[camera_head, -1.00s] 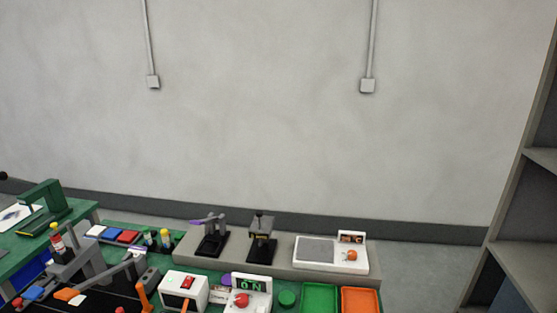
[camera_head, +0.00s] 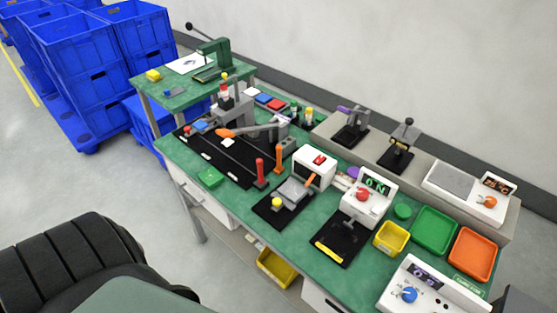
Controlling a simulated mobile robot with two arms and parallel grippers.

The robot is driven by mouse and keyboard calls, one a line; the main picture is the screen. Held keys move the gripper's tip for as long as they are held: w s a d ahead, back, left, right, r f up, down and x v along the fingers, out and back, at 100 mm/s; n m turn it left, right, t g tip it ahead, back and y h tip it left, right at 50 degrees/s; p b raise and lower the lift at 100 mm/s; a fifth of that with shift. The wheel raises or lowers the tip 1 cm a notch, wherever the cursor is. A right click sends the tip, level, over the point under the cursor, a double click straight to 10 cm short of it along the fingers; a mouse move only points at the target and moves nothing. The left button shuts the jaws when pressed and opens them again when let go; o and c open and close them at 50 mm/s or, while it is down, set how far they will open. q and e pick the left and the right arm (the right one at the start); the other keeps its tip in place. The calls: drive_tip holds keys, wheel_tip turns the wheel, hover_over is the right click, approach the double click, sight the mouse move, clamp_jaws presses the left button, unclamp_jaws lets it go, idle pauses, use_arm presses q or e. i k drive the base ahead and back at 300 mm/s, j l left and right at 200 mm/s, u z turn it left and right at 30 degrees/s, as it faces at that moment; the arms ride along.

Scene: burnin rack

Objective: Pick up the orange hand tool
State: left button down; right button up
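An orange upright handle (camera_head: 278,155), which looks like the hand tool, stands on the green workbench (camera_head: 330,262) at the right end of a black mat (camera_head: 226,160). A similar red handle (camera_head: 260,168) stands just to its left. A small orange piece (camera_head: 226,132) lies on the black mat further left; I cannot tell what it is. Neither of my grippers is in view.
Yellow (camera_head: 390,238), green (camera_head: 434,230) and orange (camera_head: 473,254) trays are at right. Blue crates (camera_head: 95,60) stand at left.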

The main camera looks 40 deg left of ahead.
sight(280, 169)
drive_tip(key=j+z, duration=0.1)
drive_tip(key=j, duration=1.35)
drive_tip(key=i, duration=0.05)
